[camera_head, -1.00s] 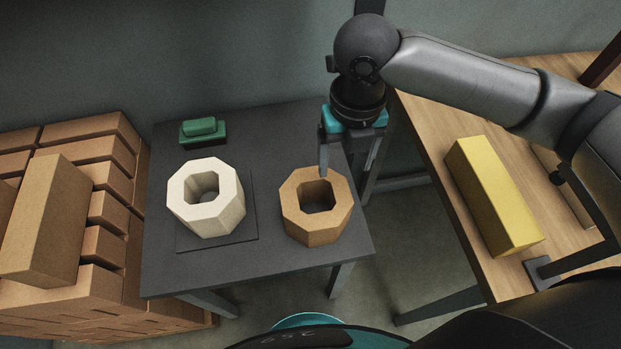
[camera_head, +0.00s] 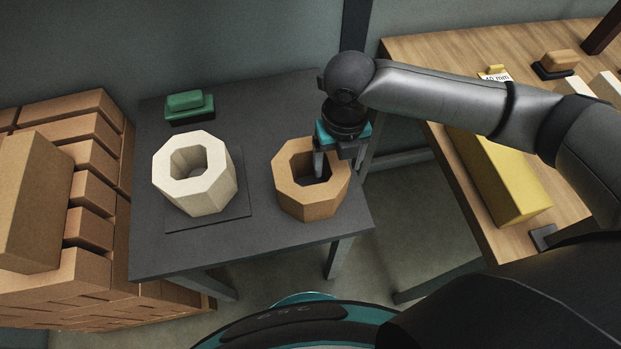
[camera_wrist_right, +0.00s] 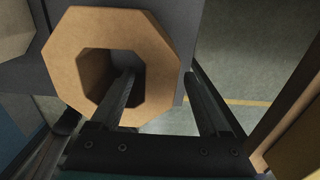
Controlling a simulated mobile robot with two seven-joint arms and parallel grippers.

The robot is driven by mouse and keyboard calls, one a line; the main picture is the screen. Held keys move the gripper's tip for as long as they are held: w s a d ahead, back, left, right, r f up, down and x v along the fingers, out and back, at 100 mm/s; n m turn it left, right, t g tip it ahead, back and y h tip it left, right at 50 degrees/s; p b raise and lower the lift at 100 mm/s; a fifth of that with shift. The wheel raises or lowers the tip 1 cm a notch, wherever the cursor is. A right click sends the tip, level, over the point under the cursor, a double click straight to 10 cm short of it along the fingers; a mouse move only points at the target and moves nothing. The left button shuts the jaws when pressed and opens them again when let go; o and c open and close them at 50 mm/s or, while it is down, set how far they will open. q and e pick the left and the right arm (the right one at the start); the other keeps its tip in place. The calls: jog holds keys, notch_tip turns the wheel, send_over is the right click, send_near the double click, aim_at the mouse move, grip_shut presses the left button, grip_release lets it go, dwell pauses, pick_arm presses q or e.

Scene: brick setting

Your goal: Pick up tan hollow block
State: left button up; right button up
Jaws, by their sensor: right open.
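The tan hollow block (camera_head: 303,203) is an eight-sided ring standing on the dark grey table, with its hole facing up. It also shows in the right wrist view (camera_wrist_right: 90,30). My right gripper (camera_head: 335,163) is open at the block's far right wall. In the right wrist view, one finger of the gripper (camera_wrist_right: 163,76) reaches into the hole and the other is outside the block, so the wall lies between them. In the head view the outer fingertip is hidden. My left gripper is not in view.
A cream hollow block (camera_head: 208,195) stands on a dark square plate (camera_head: 240,210) to the left. A green block (camera_head: 190,103) is at the table's (camera_head: 200,262) back left. Stacked bricks (camera_head: 60,200) stand further left. A wooden table (camera_head: 425,75) with a yellow block (camera_head: 505,185) is at right.

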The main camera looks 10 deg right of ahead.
notch_tip(320, 180, down, 3)
jog(key=shift+b, duration=0.35)
jog(key=shift+r, duration=0.1)
jog(key=c, duration=1.2)
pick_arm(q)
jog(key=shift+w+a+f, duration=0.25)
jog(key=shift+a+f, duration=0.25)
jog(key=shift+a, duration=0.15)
pick_arm(e)
grip_shut()
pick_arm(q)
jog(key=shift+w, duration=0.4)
pick_arm(e)
jog(key=shift+w, duration=0.1)
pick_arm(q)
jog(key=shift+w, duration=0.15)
pick_arm(e)
jog(key=shift+w+r, duration=0.1)
jog(key=shift+r, duration=0.05)
